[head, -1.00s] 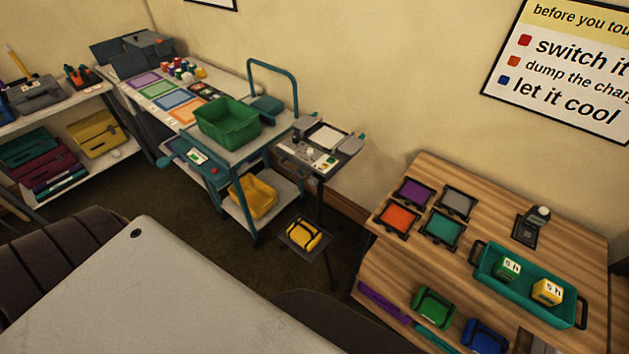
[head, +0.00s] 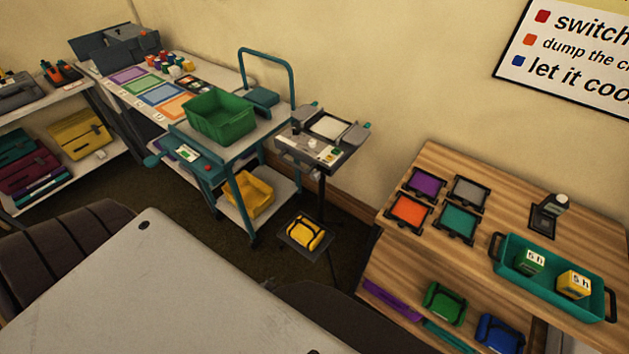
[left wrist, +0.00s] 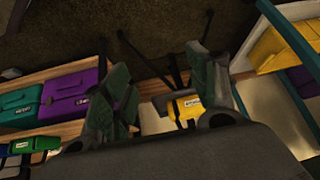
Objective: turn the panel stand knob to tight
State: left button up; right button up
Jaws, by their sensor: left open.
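The panel stand (head: 347,153) is a dark tray-like top on a thin black post, between the teal cart and the wooden bench in the head view. A pale panel (head: 327,125) and small white, green and red parts sit on its top. The knob is too small to pick out with certainty; a small white round part (head: 312,142) shows near the front. My left gripper (left wrist: 168,85) is open and empty in the left wrist view, its two dark fingers apart. It is not visible in the head view. My right gripper is in neither view.
A teal cart (head: 238,147) with a green bin (head: 220,117) stands left of the stand. A yellow case (head: 304,233) rests on a low stool in front. The wooden bench (head: 400,252) is at right, a grey table (head: 160,290) in the foreground.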

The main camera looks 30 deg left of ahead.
pick_arm(q)
jog(key=w+a+r+n+t+b, duration=0.1)
jog(key=w+a+r+t+b, duration=0.25)
jog(key=w+r, duration=0.35)
jog(key=w+a+r+t+b, duration=0.25)
jog(key=w+r+b, duration=0.2)
jog(key=w, duration=0.45)
jog(key=w+r+t+h+b, duration=0.1)
jog(key=w+r+t+b, duration=0.1)
jog(key=r, duration=0.7)
jog(key=w+r+t+h+b, duration=0.1)
jog(key=w+r+t+b, duration=0.2)
jog(key=r, duration=0.7)
jog(key=shift+w+r+b, duration=0.3)
jog(key=shift+w+b, duration=0.85)
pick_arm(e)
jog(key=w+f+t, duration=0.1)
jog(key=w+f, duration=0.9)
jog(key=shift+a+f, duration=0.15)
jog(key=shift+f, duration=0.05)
pick_arm(q)
jog(key=shift+w, duration=0.2)
